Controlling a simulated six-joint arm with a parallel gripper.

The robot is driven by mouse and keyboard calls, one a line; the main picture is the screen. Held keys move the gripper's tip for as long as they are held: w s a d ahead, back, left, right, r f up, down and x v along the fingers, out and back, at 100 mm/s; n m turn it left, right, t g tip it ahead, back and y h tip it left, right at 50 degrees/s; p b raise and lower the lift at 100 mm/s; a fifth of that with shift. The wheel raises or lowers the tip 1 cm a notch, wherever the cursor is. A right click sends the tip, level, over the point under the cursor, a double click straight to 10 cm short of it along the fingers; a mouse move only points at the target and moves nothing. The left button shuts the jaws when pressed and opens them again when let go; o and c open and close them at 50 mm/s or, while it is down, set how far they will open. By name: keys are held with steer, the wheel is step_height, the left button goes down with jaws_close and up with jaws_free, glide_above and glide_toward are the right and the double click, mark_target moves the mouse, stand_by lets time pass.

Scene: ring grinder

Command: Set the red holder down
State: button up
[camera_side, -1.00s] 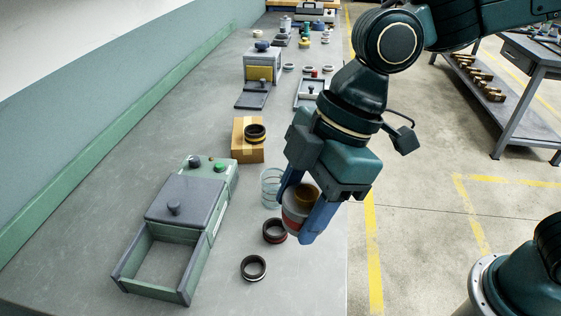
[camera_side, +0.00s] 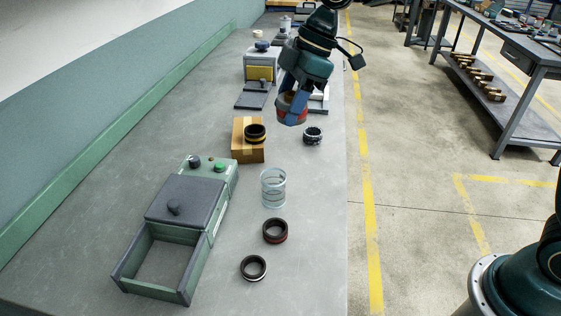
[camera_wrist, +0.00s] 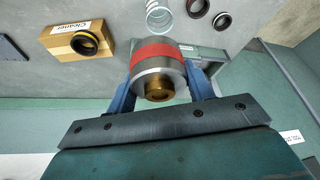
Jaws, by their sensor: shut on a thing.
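The red holder (camera_side: 291,110) is a short grey cylinder with a red band and a brass part on top. My gripper (camera_side: 292,102) is shut around it, with a blue finger on each side. It seems held above the bench, beyond the cardboard box; the exact gap below it is hard to tell. In the wrist view, the red holder (camera_wrist: 160,53) sits between the fingertips of my gripper (camera_wrist: 160,72). Its brass end faces the wrist camera, and its far end is hidden.
A cardboard box (camera_side: 241,150) carries a yellow-banded ring (camera_side: 255,133). A dark ring (camera_side: 313,135) stands near the bench edge. A clear coiled cylinder (camera_side: 273,188), two rings and a green grinder (camera_side: 186,205) are nearer. Other fixtures stand behind my gripper.

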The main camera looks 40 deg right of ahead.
glide_above(292, 176)
steer(key=d, duration=0.1)
steer(key=shift+s+d+f, duration=0.15)
steer(key=shift+s, duration=0.05)
steer(key=shift+f, duration=0.1)
step_height(292, 176, down, 16)
steer(key=shift+r, duration=0.2)
stand_by(0.4)
steer(key=shift+f, duration=0.1)
steer(key=shift+f, duration=2.05)
steer(key=shift+f, duration=0.1)
steer(key=o, duration=1.5)
steer(key=shift+f, duration=0.1)
steer(key=shift+r, duration=0.2)
